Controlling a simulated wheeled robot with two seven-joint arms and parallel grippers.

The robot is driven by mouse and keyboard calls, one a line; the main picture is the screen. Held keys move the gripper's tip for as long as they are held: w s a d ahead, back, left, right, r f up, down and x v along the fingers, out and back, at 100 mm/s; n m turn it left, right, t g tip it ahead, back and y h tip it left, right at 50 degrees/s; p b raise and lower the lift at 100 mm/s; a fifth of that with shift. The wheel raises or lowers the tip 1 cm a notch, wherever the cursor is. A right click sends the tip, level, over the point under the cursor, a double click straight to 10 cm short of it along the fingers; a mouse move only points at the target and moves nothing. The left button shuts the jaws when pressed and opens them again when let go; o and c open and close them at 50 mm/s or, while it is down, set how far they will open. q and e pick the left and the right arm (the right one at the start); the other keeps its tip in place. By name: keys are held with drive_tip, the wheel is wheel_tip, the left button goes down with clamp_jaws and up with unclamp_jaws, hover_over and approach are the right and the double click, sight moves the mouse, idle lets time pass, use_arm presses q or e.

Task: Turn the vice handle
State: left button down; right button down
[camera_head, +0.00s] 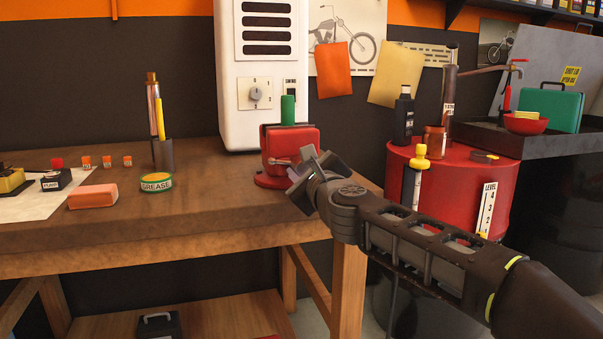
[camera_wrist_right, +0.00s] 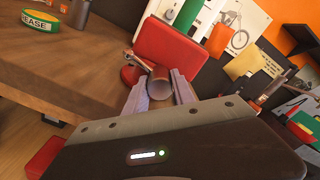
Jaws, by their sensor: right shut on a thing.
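The red vice (camera_head: 290,146) is on the right end of the wooden workbench, with a green cylinder (camera_head: 288,110) upright in its jaws. One end of its metal handle (camera_head: 279,162) shows to the left of my right gripper (camera_head: 304,177). In the right wrist view, the red vice (camera_wrist_right: 171,47) is straight ahead, and the handle's knobbed end (camera_wrist_right: 129,56) sticks out to the left. My right gripper (camera_wrist_right: 160,88) has its fingers on either side of a round brownish metal end and is shut on the vice handle. The exact contact is partly hidden. My left gripper is not in view.
A grease tin (camera_head: 156,182), an orange-pink block (camera_head: 93,196) and a cup with tall tools (camera_head: 162,153) are on the workbench (camera_head: 200,213). A white cabinet (camera_head: 262,75) stands behind the vice. A red drum (camera_head: 452,183) with bottles is to the right.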

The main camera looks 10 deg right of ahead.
drive_tip(key=m, duration=0.1)
drive_tip(key=m+b, duration=0.1)
drive_tip(key=m, duration=0.1)
drive_tip(key=shift+f, duration=0.25)
drive_tip(key=shift+r+m, duration=0.1)
drive_tip(key=shift+m, duration=1)
drive_tip(key=shift+r, duration=0.1)
drive_tip(key=c, duration=1.1)
unclamp_jaws()
drive_tip(key=shift+o, duration=0.2)
drive_tip(key=s, duration=0.8)
drive_tip(key=shift+d+b, duration=0.25)
drive_tip(key=shift+b, duration=0.1)
